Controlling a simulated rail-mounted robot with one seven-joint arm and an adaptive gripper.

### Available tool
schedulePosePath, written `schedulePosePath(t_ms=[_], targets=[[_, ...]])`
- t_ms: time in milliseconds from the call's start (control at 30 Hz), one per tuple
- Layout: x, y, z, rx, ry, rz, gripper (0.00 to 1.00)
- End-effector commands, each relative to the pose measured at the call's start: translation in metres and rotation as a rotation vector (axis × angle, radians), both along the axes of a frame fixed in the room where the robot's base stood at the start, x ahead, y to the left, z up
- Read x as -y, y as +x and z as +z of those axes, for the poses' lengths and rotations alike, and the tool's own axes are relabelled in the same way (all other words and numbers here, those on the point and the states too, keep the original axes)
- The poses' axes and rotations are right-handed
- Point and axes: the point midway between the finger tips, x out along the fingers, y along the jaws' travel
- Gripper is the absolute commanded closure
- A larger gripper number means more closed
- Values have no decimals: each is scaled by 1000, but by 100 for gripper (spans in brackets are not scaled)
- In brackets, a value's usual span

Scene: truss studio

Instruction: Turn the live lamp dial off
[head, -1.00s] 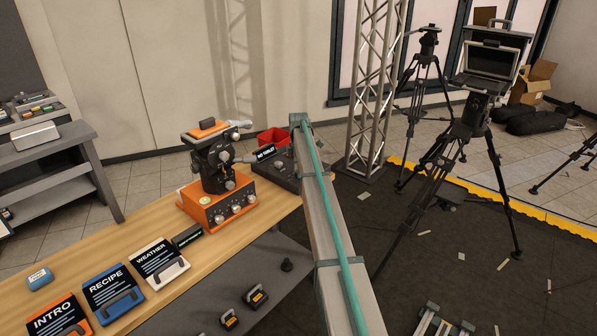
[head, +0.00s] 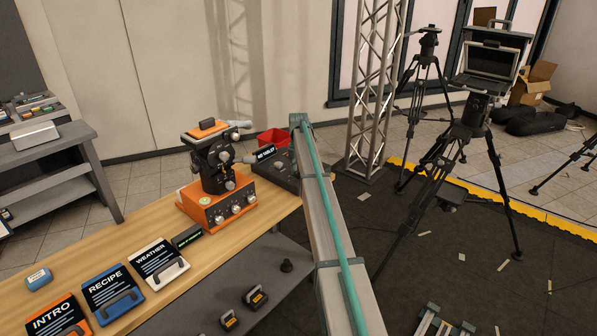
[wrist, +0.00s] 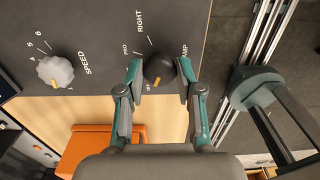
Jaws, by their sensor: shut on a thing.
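In the wrist view a round black dial (wrist: 158,70) with an orange pointer mark sits on a dark panel (wrist: 100,25). The pointer is on the dial's lower side, beside a small label that seems to read OFF. Letters ending in AMP show at its right, PRO at its upper left and RIGHT above; the fingers cover parts of the lettering. My gripper (wrist: 160,67) is shut on the dial, one finger on each side. In the head view the dark control box (head: 262,178) stands at the table's far end; the dial under my gripper cannot be made out there.
A white SPEED knob (wrist: 55,71) is left of the dial on the same panel. An orange box with knobs (head: 217,208) stands beside the control box. A red bin (head: 273,137) is behind it. INTRO, RECIPE and WEATHER cards (head: 160,262) lie along the wooden table.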

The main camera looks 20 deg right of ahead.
Motion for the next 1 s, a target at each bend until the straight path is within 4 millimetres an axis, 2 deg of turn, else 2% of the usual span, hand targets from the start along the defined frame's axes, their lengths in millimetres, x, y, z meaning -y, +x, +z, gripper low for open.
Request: schedulePosePath(t_ms=[333,367,500,833,1000], targets=[[0,0,0,1,0,3,99],[0,0,0,1,0,3,60],[0,0,0,1,0,2,39],[0,0,2,0,0,1,39],[0,1,17,1,0,1,39]])
